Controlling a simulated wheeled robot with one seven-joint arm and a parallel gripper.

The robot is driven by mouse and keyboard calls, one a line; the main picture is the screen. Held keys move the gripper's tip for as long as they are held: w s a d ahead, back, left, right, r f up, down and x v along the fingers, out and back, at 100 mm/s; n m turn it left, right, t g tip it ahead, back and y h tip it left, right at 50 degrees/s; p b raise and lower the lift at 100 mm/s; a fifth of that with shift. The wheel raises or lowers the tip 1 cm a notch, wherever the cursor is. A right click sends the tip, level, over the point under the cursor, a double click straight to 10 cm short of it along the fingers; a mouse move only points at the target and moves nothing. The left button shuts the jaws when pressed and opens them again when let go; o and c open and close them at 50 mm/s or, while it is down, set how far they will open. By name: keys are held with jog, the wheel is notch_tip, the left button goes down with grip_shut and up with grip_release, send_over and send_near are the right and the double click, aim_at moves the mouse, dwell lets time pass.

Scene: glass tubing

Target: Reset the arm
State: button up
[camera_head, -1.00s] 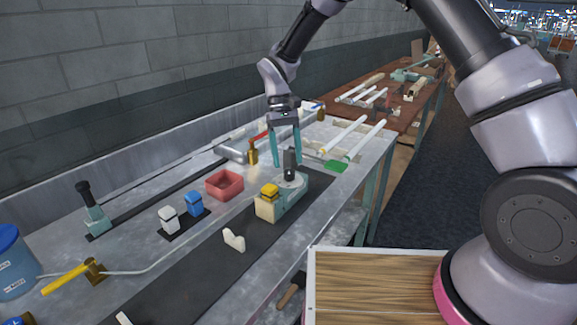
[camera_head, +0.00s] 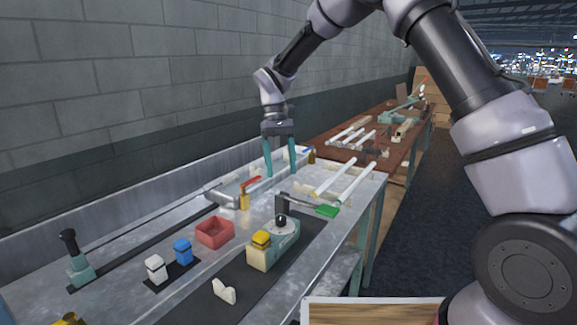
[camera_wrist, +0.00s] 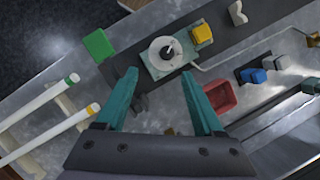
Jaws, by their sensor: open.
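My gripper (camera_head: 281,164) hangs above the metal workbench (camera_head: 125,232), pointing down, with its two teal fingers spread apart and nothing between them. It also shows in the wrist view (camera_wrist: 160,92), open and empty. Below and in front of it, in the head view, stands a teal and cream fixture (camera_head: 273,246) with a round disc, a black knob and a yellow block. A lever with a green end (camera_head: 327,211) reaches out to the right of the fixture. My arm arches over from the right side.
A red square tray (camera_head: 215,232), a blue-capped block (camera_head: 183,251) and a white-capped block (camera_head: 155,269) stand left of the fixture. White tubes (camera_head: 356,184) lie on the bench's far right. A brick wall (camera_head: 120,90) runs behind.

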jog(key=s+d+r+m+t+y, duration=0.1)
jog(key=s+d+r+m+t, duration=0.1)
jog(key=d+r, duration=0.65)
jog(key=s+d+r+m+t+y, duration=0.2)
jog(key=d+r, duration=0.6)
jog(key=d, duration=0.1)
jog(key=s+d+r+m+t, duration=0.2)
jog(key=s+d+t, duration=0.1)
jog(key=s+d, duration=0.3)
jog(key=s+d+r+m+t, duration=0.2)
jog(key=s+d+m+t, duration=0.1)
jog(key=s+d, duration=0.4)
jog(key=shift+s+r+t, duration=0.25)
jog(key=shift+s+t, duration=0.25)
jog(key=shift+s, duration=0.2)
jog(key=shift+c, duration=0.3)
